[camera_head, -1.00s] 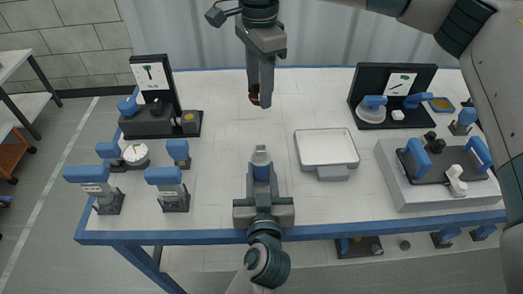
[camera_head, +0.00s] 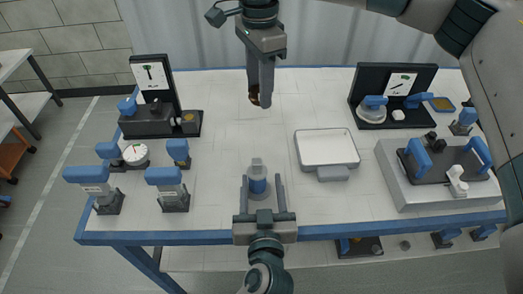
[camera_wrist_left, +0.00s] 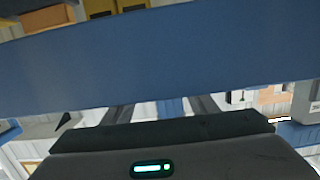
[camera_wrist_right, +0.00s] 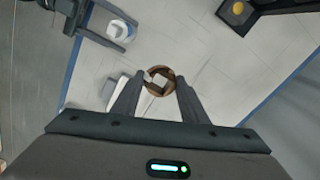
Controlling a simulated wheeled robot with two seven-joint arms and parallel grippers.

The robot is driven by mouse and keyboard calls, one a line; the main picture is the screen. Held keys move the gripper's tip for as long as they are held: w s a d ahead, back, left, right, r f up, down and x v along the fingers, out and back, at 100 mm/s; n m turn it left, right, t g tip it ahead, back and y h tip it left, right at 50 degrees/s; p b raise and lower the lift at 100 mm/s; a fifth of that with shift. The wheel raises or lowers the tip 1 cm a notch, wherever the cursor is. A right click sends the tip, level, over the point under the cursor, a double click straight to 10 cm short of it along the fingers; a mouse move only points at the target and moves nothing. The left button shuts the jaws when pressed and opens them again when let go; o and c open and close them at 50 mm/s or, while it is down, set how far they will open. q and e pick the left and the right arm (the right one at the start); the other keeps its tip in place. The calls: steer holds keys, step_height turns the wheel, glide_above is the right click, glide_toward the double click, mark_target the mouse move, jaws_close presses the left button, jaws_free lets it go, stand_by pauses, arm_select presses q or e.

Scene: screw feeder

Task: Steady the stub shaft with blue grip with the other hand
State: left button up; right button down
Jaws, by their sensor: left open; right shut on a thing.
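The stub shaft with blue grip (camera_head: 257,168) stands upright near the front edge of the table, grey with a blue band. My left gripper (camera_head: 262,182) is open, with one finger on each side of the shaft and gaps between. The shaft also shows in the right wrist view (camera_wrist_right: 119,30) at the upper left. My right gripper (camera_head: 261,101) is shut on a small brown round part (camera_wrist_right: 158,81) with a pale square middle, held above the table farther back. The left wrist view shows no shaft; a blue beam fills much of it.
A white tray (camera_head: 327,132) lies right of the shaft. A grey fixture block (camera_head: 410,187) stands farther right. Black stations with picture cards (camera_head: 153,75) stand back left and back right. Blue-handled devices (camera_head: 171,187) stand at the left. The middle table is clear.

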arm_select(q)
steer(key=s, duration=0.2)
steer(key=s+r, duration=0.1)
steer(key=s, duration=0.5)
steer(key=shift+s+d+r, duration=0.1)
steer(key=shift+r, duration=0.25)
steer(key=shift+s, duration=0.1)
